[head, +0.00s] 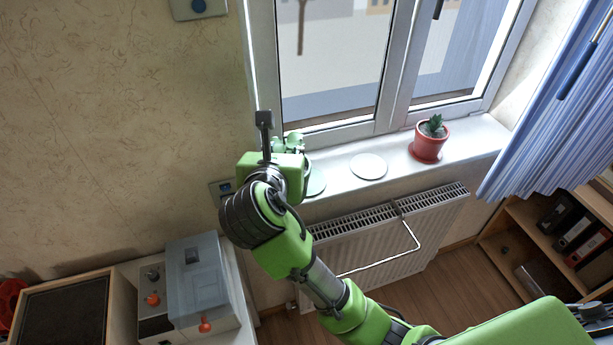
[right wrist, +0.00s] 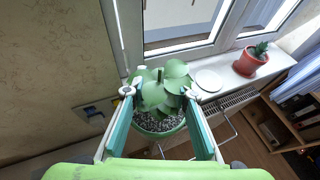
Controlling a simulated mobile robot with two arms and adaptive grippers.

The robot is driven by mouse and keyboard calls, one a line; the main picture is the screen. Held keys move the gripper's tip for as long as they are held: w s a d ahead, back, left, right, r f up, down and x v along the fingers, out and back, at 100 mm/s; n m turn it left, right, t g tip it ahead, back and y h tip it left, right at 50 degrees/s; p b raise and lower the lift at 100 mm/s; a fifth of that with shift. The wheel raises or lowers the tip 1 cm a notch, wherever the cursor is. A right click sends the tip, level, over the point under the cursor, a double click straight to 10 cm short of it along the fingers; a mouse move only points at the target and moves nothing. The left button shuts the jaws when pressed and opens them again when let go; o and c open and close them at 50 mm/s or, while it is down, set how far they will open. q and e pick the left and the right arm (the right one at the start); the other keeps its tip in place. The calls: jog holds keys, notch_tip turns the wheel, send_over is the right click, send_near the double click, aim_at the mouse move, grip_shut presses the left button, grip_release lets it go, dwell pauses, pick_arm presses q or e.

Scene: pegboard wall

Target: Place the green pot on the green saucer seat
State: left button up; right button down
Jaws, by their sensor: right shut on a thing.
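The green pot (right wrist: 160,134) holds dark soil and a broad-leaved green plant. In the right wrist view it sits between the two fingers of my right gripper (right wrist: 160,93), which is shut on it. In the head view my right gripper and wrist (head: 285,160) hide the pot; only some green leaves (head: 291,140) show. The green saucer seat (head: 316,184) lies at the left end of the windowsill, partly covered by my gripper. I cannot tell whether the pot touches it. My left gripper is not in view.
A white saucer (head: 369,166) lies empty mid-sill. A red pot with a small plant (head: 428,143) stands on a red saucer to the right. The window frame (head: 340,132) is close behind the sill, and a radiator (head: 390,235) is below. Wall at left.

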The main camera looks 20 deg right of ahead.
jog(key=shift+w+a+r+y, duration=0.15)
jog(key=shift+w+a+r, duration=0.2)
jog(key=shift+w+r, duration=0.2)
jog(key=shift+w+a+r+y, duration=0.15)
jog(key=shift+w+a+r, duration=0.2)
jog(key=shift+w, duration=0.2)
jog(key=shift+w+r+p, duration=0.15)
jog(key=shift+w+p, duration=0.1)
jog(key=shift+p, duration=0.05)
jog(key=shift+w+d, duration=0.2)
jog(key=shift+w, duration=0.05)
jog(key=w+d+f+p, duration=0.4)
jog(key=w+d+f, duration=0.5)
jog(key=f, duration=0.4)
jog(key=shift+w+d+p, duration=0.15)
jog(key=shift+w+p, duration=0.1)
jog(key=shift+p, duration=0.05)
jog(key=shift+f, duration=0.1)
jog(key=c, duration=1.7)
grip_release()
jog(key=shift+f, duration=0.1)
jog(key=shift+s, duration=0.1)
